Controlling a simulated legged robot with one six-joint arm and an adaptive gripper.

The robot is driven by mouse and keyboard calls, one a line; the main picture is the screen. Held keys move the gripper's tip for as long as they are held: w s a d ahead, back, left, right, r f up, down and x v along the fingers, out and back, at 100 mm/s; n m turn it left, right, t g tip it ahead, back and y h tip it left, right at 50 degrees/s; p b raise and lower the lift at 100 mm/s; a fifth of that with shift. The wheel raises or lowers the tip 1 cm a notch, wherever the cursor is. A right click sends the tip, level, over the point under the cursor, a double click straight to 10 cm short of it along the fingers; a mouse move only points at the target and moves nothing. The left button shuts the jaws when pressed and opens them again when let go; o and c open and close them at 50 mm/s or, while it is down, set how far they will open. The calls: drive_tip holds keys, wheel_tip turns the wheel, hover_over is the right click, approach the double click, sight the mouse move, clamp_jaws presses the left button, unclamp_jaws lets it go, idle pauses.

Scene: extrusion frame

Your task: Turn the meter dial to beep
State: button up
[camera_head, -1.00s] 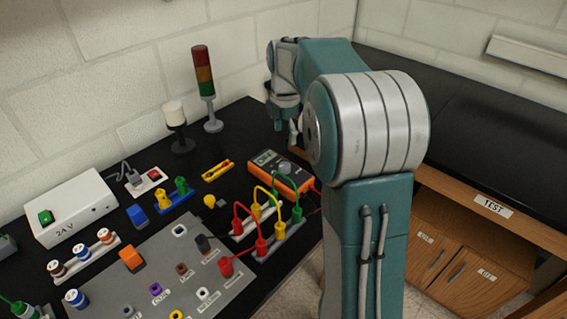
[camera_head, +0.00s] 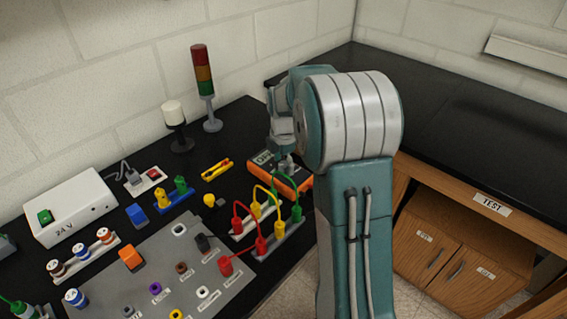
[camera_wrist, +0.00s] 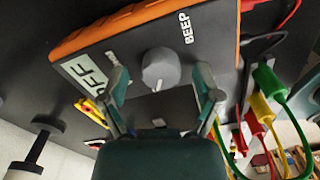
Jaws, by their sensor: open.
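The orange-edged meter (camera_head: 298,181) lies on the black bench, partly hidden behind my gripper in the head view. In the wrist view the meter's dark face (camera_wrist: 215,40) shows a grey round dial (camera_wrist: 161,69), the word BEEP (camera_wrist: 187,27) to its upper right, and a display (camera_wrist: 84,72) reading OFF. My gripper (camera_wrist: 162,92) is open, its two fingers spread to either side of the dial and just below it in that view. I cannot tell whether they touch the dial. In the head view my gripper (camera_head: 287,163) is over the meter.
Red, yellow and green leads (camera_head: 260,215) arch between sockets close in front of the meter. A yellow tool (camera_head: 216,170) lies to its left. A stack light (camera_head: 205,85) and a white-topped lamp (camera_head: 174,120) stand behind. The bench at right is clear.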

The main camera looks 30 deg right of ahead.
clamp_jaws()
